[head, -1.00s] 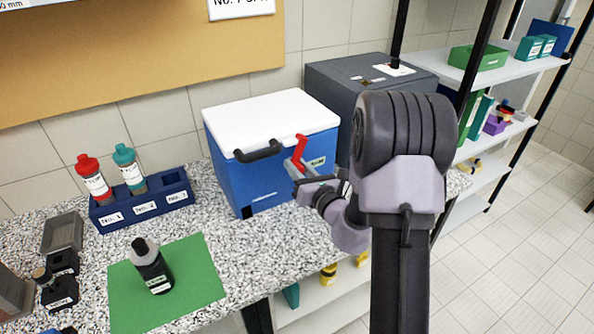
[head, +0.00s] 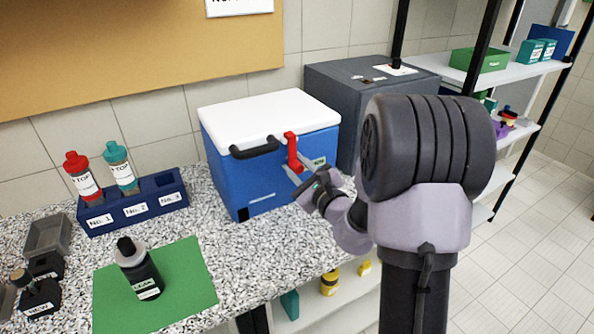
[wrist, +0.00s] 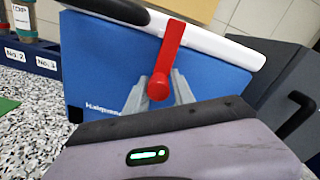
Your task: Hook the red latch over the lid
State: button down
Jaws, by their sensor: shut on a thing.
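The red latch (head: 291,150) is on the front of the blue cooler box (head: 262,186), under its white lid (head: 270,117). The lid lies flat on the box. The latch stands nearly upright, and its upper end overlaps the lid's front edge. I cannot tell whether it grips the lid. My gripper (head: 294,168) is shut on the latch's lower part from the front right. In the wrist view the latch (wrist: 168,55) leans slightly right, its round red knob (wrist: 158,85) between the grey fingers (wrist: 168,92), its top end against the white lid rim (wrist: 205,38).
A black handle (head: 255,148) sits on the box front, left of the latch. A dark grey cabinet (head: 345,85) stands close behind on the right. A blue rack (head: 133,211) with bottles and a green mat (head: 185,285) with a dark bottle (head: 140,270) are to the left.

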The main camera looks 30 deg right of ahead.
jog(key=shift+w+r+n, duration=0.1)
jog(key=shift+r+n, duration=0.25)
jog(key=shift+n, duration=0.05)
jog(key=c, duration=1.3)
grip_release()
jog(key=shift+a, duration=0.15)
jog(key=shift+o, duration=0.7)
jog(key=shift+a, duration=0.2)
jog(key=shift+d, duration=0.1)
jog(key=shift+f, duration=0.1)
jog(key=shift+d, duration=0.1)
